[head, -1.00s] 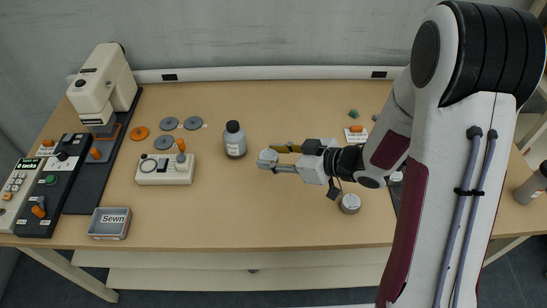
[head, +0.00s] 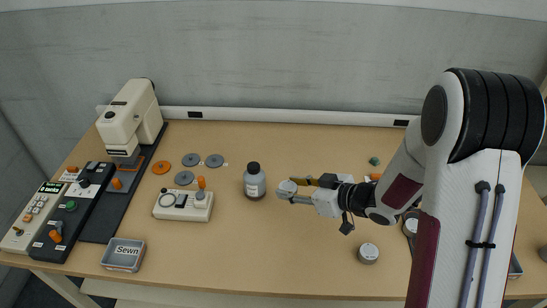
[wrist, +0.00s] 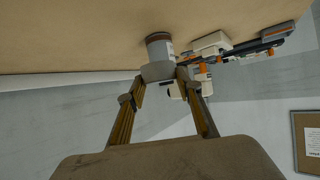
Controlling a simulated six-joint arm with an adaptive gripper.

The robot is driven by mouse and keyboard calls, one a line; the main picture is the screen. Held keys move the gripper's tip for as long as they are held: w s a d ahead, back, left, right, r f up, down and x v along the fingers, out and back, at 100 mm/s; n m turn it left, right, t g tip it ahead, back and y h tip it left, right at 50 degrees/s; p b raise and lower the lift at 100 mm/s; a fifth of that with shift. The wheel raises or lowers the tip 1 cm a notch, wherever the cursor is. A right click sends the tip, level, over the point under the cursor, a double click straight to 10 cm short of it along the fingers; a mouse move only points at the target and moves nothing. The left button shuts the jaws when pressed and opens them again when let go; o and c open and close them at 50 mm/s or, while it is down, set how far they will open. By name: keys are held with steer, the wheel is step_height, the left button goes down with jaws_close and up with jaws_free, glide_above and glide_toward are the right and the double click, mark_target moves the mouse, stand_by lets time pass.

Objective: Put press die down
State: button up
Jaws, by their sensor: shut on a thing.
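My gripper (head: 290,190) is shut on a small pale grey, rounded piece, which I take to be the press die (head: 287,187). It is held at the fingertips, right of a grey bottle with a dark cap (head: 254,181). In the wrist view the piece (wrist: 157,71) sits between the two fingertips, with the bottle (wrist: 160,47) close behind it. The piece appears to be above the table; I cannot tell how high. The white press (head: 128,117) stands at the back left on a dark base (head: 103,222).
An orange disc (head: 161,167) and several grey discs (head: 214,161) lie left of the bottle. A white switch box (head: 183,206), a tray labelled Sewn (head: 123,254) and control panels (head: 35,217) are left. A round tin (head: 368,253) lies front right. The middle front table is clear.

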steer(key=w+a+m+t+h, duration=0.1)
steer(key=w+a+m+t, duration=0.1)
steer(key=w, duration=1.1)
steer(key=r+m+h, duration=0.1)
steer(key=m+h, duration=0.1)
glide_above(274, 156)
steer(key=shift+r+t, duration=0.1)
steer(key=shift+t, duration=0.3)
steer(key=shift+f, duration=3.15)
steer(key=shift+f, duration=1.85)
steer(key=shift+f, duration=0.15)
